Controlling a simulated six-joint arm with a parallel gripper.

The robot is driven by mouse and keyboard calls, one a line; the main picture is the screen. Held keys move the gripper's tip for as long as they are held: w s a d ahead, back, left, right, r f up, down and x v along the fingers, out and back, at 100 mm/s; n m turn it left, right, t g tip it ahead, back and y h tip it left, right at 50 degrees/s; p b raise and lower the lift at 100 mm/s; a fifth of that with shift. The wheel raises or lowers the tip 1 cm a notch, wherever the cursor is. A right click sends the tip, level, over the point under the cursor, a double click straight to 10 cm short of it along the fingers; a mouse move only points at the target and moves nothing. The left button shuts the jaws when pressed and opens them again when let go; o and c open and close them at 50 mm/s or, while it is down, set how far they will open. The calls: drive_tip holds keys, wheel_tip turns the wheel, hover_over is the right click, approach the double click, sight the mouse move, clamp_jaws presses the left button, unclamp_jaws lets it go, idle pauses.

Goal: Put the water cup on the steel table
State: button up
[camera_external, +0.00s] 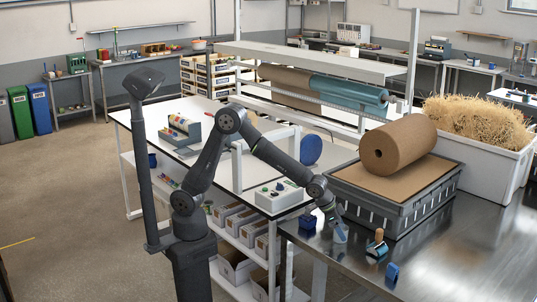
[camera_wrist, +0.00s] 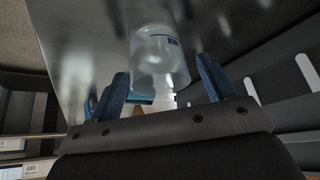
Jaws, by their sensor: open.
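The clear water cup (camera_external: 341,237) is at the left part of the steel table (camera_external: 455,255), directly under my gripper (camera_external: 338,222). It also shows in the wrist view (camera_wrist: 158,58) as a see-through cup with a small blue label, its reflection on the shiny metal. In the wrist view my gripper (camera_wrist: 163,88) has its two blue fingers apart, one on each side of the cup. I cannot tell whether either finger touches it. In the external view the fingertips partly hide the cup.
A grey crate (camera_external: 388,211) with a brown paper roll (camera_external: 399,147) stands behind the cup. A wooden-handled stamp (camera_external: 377,245) and a small blue item (camera_external: 392,271) lie to its right. A dark blue holder (camera_external: 307,223) is close on its left. The front right of the table is clear.

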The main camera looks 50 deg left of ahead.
drive_tip(key=v, duration=1.2)
drive_tip(key=shift+r, duration=0.15)
drive_tip(key=x, duration=1.2)
drive_tip(key=shift+r, duration=0.8)
